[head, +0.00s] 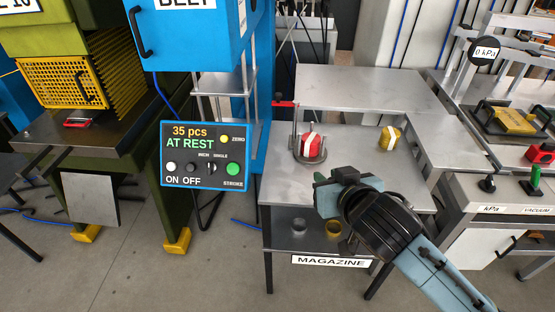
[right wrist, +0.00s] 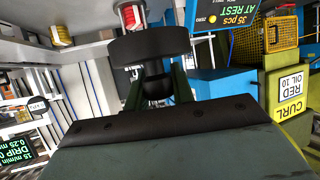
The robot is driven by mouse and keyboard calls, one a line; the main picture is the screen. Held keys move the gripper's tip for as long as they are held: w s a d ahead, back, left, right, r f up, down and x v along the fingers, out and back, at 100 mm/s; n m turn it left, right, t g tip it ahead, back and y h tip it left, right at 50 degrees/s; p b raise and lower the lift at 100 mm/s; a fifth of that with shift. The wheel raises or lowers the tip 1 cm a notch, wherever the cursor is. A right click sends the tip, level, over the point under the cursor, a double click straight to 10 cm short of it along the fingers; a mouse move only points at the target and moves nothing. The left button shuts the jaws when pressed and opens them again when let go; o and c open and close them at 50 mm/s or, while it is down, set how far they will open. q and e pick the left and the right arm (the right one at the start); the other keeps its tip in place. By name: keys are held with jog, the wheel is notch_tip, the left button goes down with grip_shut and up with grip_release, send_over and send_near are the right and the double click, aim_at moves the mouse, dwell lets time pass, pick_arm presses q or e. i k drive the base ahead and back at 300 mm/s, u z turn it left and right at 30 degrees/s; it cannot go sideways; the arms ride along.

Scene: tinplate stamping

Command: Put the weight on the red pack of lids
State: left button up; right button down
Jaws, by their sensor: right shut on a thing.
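The red pack of lids (head: 311,146), with a white band, stands upright in a grey cradle (head: 298,155) on the steel magazine table. In the right wrist view the red pack (right wrist: 131,15) shows beyond the weight. My right gripper (head: 343,183) is in front of the pack, to its lower right in the head view. It is shut on the weight, a dark, thick disc-like piece (right wrist: 150,45) seen beyond the fingers in the right wrist view. The weight is apart from the pack. The gripper hides part of the table's front edge. My left gripper is not in view.
A yellow pack (head: 390,134) stands to the right on the magazine table (head: 365,155). A raised steel plate (head: 350,88) lies behind. A control panel (head: 202,155) hangs at the left.

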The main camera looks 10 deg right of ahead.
aim_at(311, 138)
jog(key=u, duration=0.25)
jog(key=k, duration=0.35)
jog(key=z, duration=0.8)
jog(key=i, duration=1.5)
jog(key=u, duration=0.5)
